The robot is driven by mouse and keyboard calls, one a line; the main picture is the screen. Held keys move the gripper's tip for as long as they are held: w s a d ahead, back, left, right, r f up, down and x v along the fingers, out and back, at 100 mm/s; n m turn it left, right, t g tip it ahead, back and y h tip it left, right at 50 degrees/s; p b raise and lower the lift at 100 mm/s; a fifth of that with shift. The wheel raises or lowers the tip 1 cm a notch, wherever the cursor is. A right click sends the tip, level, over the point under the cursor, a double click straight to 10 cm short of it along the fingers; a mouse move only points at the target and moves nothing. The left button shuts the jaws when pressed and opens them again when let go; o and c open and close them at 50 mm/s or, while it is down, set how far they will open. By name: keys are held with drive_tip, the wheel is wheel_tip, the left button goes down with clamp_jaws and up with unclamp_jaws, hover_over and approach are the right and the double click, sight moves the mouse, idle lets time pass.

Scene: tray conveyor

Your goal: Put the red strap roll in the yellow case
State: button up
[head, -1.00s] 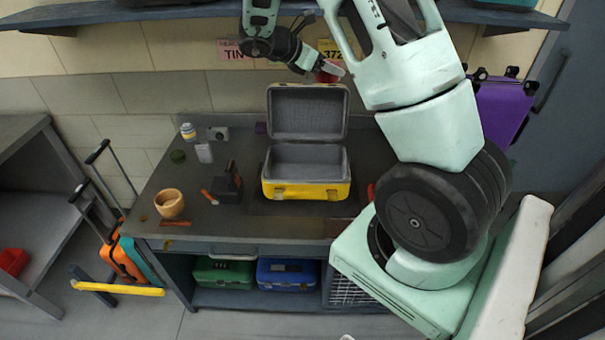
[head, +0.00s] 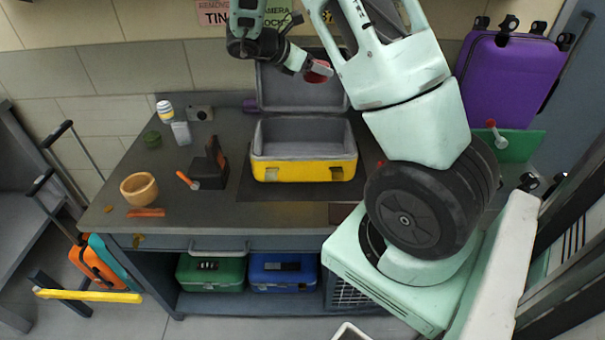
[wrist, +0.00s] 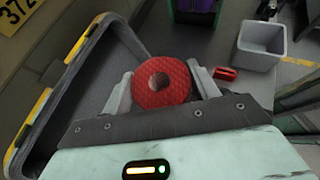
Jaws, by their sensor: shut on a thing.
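The yellow case (head: 305,170) stands open on the dark table, its lid raised at the back and its grey inside empty in the head view. My gripper (head: 316,70) is above the case, in front of the raised lid. It is shut on the red strap roll (wrist: 163,84), a flat ring with a hole, held between both fingers in the wrist view. The roll also shows in the head view (head: 319,72). In the wrist view the case's yellow rim (wrist: 37,104) is to the left of the roll.
A grey bin (wrist: 262,42) and a small red object (wrist: 226,73) show in the wrist view. A purple suitcase (head: 508,78) stands right.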

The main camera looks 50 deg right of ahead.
drive_tip(key=b, duration=1.3)
hover_over(313, 154)
wheel_tip(313, 154, down, 15)
wheel_tip(313, 154, down, 10)
drive_tip(key=shift+w+f, duration=0.1)
drive_tip(key=shift+f, duration=0.1)
drive_tip(key=o, duration=0.8)
drive_tip(key=shift+c, duration=0.2)
drive_tip(key=v, duration=0.7)
drive_tip(key=shift+a+r, duration=0.2)
